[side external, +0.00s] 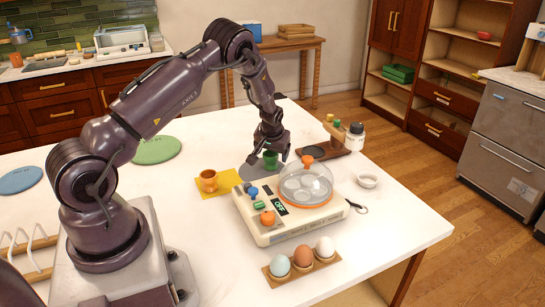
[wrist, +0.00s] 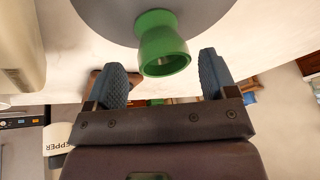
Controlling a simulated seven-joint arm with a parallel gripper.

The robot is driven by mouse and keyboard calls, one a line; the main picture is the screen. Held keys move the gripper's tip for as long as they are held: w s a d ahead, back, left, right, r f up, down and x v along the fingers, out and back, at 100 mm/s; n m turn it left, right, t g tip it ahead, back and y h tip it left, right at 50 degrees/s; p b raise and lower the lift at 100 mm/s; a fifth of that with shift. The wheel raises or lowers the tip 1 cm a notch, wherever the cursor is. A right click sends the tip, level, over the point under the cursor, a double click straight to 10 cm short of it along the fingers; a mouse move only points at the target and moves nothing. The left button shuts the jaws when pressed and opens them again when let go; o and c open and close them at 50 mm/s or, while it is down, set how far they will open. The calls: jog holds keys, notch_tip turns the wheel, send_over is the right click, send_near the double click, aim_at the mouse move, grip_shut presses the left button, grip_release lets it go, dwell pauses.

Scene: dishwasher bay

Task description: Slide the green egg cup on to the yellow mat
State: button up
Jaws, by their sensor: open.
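The green egg cup (side external: 270,160) stands on a grey round mat (side external: 250,170) in the side view. In the wrist view the green egg cup (wrist: 161,48) shows its open mouth, with the grey mat (wrist: 105,14) behind it. My gripper (side external: 273,152) is low at the cup, partly covering it. In the wrist view my gripper (wrist: 161,68) is open, one finger to each side of the cup; contact cannot be told. The yellow mat (side external: 229,179) lies left of the grey mat and bears an orange cup (side external: 208,181).
An egg cooker (side external: 285,228) with a clear dome stands just in front of the mats. An egg holder (side external: 303,265) with three eggs is at the front.

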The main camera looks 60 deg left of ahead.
aim_at(231, 174)
jog(key=shift+x, duration=1.65)
jog(key=c, duration=0.9)
jog(key=shift+s, duration=7.1)
jog(key=shift+c, duration=0.3)
jog(key=o, duration=1)
jog(key=v, duration=1.3)
